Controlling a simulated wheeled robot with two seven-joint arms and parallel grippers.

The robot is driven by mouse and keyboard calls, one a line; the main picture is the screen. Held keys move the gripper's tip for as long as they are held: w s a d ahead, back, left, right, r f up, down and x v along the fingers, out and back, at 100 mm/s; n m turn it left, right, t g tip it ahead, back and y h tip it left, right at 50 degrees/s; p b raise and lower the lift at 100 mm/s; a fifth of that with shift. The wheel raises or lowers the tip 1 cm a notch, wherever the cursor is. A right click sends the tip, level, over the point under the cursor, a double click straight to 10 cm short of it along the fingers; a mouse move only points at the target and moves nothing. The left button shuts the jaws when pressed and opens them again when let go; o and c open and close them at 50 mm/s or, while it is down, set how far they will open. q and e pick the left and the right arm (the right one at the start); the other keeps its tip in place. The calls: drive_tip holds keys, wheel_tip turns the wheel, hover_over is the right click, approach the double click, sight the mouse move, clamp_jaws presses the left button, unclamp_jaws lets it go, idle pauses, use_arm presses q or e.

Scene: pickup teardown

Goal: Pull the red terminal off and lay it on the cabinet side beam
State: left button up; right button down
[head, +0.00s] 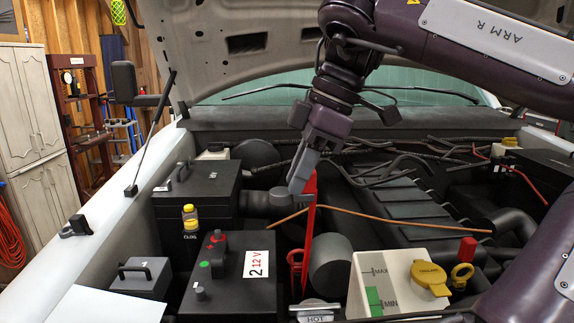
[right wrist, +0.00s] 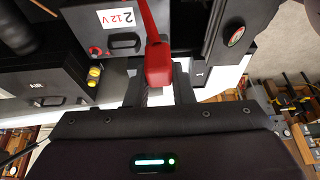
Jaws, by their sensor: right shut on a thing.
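My right gripper (head: 300,180) is raised over the middle of the engine bay and shut on the red terminal (head: 310,184). In the right wrist view the terminal (right wrist: 158,66) is a red block between the fingers of that gripper (right wrist: 160,88). A red strip runs from it, downward in the head view. The terminal is clear of the top of the black battery (head: 228,268) marked "2 12V", to its right and above. The cabinet side beam (head: 105,222) is the pale beam along the left of the bay. My left gripper is not in view.
A white coolant tank (head: 385,275) stands right of the battery.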

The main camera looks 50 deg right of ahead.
drive_tip(key=s+a+p, duration=0.1)
drive_tip(key=s+p, duration=0.1)
drive_tip(key=s, duration=0.4)
drive_tip(key=shift+a, duration=0.25)
drive_tip(key=shift+w, duration=0.1)
